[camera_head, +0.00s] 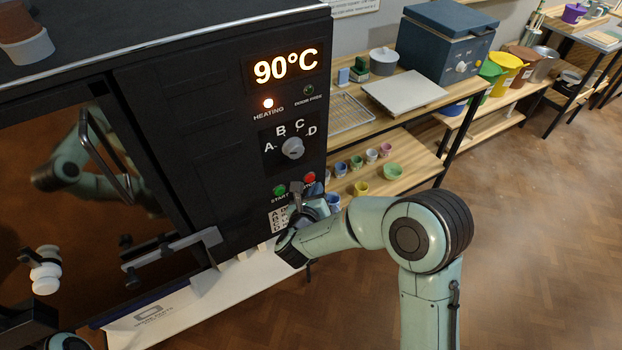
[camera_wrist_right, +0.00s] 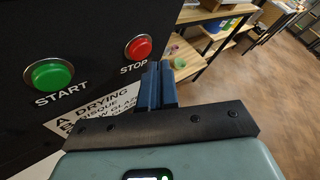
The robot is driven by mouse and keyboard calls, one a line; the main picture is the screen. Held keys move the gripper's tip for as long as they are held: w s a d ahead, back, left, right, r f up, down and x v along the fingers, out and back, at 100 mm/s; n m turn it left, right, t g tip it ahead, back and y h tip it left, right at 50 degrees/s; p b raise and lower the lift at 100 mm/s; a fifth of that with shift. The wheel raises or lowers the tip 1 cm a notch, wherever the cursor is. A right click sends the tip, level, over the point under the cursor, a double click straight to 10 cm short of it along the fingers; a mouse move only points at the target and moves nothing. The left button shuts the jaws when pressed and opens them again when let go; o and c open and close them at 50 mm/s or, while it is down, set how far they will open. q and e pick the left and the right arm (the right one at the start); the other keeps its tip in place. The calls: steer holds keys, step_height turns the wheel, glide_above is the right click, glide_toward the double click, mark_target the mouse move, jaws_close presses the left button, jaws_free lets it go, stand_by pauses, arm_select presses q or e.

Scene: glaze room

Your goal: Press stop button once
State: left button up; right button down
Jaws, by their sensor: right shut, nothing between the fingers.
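The red stop button (camera_head: 309,177) is on the lower right of the black kiln's front panel. It also shows in the right wrist view (camera_wrist_right: 139,48), with the STOP label below it. The green start button (camera_wrist_right: 49,75) is to its left. My right gripper (camera_wrist_right: 160,68) is shut and empty. In the wrist view its blue fingertips appear just below and right of the stop button; contact cannot be told. In the head view the gripper (camera_head: 315,189) is close to the panel, partly covering the STOP label. Dark parts of my left arm show at the lower left; its fingers are not clear.
The display (camera_head: 286,66) reads 90°C, and the heating lamp (camera_head: 268,103) is lit. A selector knob (camera_head: 292,148) sits above the buttons. The kiln door handle (camera_head: 108,160) is at left. A wooden shelf (camera_head: 405,160) with small pots stands behind at right. Floor at right is clear.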

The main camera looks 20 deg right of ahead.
stand_by(0.9)
arm_select(q)
steer(key=shift+s+f+b, duration=0.25)
steer(key=shift+f+b, duration=0.2)
steer(key=shift+f, duration=0.05)
arm_select(e)
steer(key=shift+w, duration=0.4)
arm_select(q)
steer(key=shift+f, duration=0.2)
arm_select(e)
steer(key=shift+w+a, duration=0.1)
steer(key=shift+w, duration=0.35)
arm_select(q)
steer(key=shift+s+f, duration=0.1)
steer(key=shift+s+f+b, duration=0.3)
steer(key=shift+f+b, duration=0.5)
steer(key=shift+b, duration=0.2)
arm_select(e)
steer(key=shift+s, duration=0.9)
